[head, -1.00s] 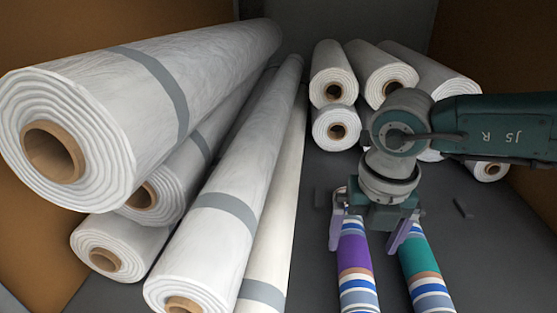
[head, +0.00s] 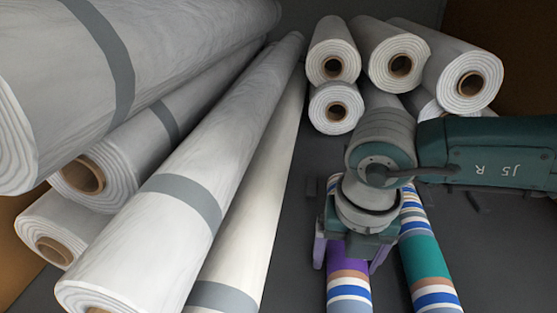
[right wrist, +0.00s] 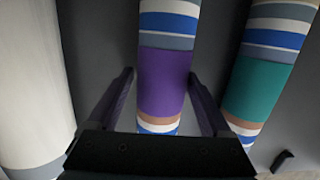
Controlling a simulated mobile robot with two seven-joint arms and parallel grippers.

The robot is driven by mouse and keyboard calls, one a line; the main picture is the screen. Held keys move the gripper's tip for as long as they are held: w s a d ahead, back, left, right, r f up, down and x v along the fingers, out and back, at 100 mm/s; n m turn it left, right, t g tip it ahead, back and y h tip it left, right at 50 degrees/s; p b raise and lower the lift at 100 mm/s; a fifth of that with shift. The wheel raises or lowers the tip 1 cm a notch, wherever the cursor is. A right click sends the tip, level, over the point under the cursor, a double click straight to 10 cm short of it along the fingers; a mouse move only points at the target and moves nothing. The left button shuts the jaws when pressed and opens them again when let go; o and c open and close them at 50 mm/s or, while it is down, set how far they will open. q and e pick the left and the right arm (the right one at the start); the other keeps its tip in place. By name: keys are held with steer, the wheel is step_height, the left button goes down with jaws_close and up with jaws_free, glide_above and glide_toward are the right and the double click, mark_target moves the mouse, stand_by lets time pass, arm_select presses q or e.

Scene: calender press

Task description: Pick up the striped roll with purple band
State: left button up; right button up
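The striped roll with the purple band (head: 347,288) lies on the dark floor, with blue, white and tan stripes beside the purple. My right gripper (head: 347,262) is over it in the head view and hides part of it. In the right wrist view the purple band (right wrist: 164,82) runs between the two fingers of my right gripper (right wrist: 162,76). The fingers are spread, one at each side of the roll. I cannot tell whether they touch it. My left gripper is not in view.
A striped roll with a green band (head: 424,257) lies close on the right. Large white rolls with grey bands (head: 180,200) are stacked on the left. Several white rolls (head: 332,62) are piled at the back. A small dark piece (right wrist: 281,160) lies on the floor by the green-banded roll.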

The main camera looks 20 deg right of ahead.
steer(key=shift+w+d, duration=0.1)
steer(key=shift+d, duration=0.15)
steer(key=c, duration=0.6)
steer(key=shift+a, duration=0.15)
steer(key=c, duration=0.6)
jaws_close()
steer(key=shift+r, duration=0.1)
